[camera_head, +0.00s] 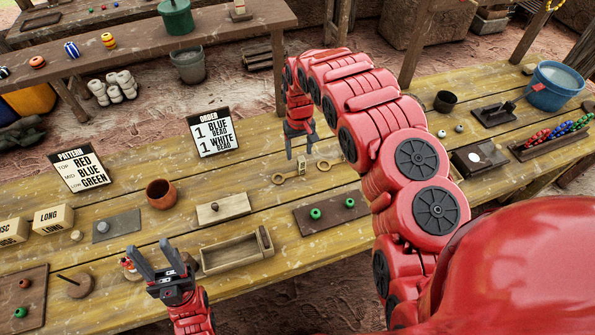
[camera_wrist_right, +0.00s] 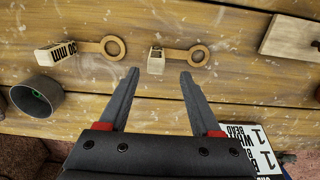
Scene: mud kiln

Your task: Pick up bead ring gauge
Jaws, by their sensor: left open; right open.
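Two wooden ring gauges lie on the plank table; each has a ring, a handle and a small block at one end. In the head view the left gauge (camera_head: 289,175) and the right gauge (camera_head: 330,163) lie below my right gripper (camera_head: 300,150). In the right wrist view one gauge (camera_wrist_right: 199,55) is just beyond the fingertips. The other gauge (camera_wrist_right: 113,47), its block marked in mm, lies left of it. My right gripper (camera_wrist_right: 158,72) is open and empty, above the table, apart from both. My left gripper (camera_head: 156,252) is open and empty over the front left.
The order sign (camera_head: 214,132) stands left of my right gripper. A dark cup (camera_head: 445,101) stands to the right. A lidded wooden block (camera_head: 222,208), an open wooden tray (camera_head: 230,252) and a board with green beads (camera_head: 305,220) lie nearer. Bare planks surround the gauges.

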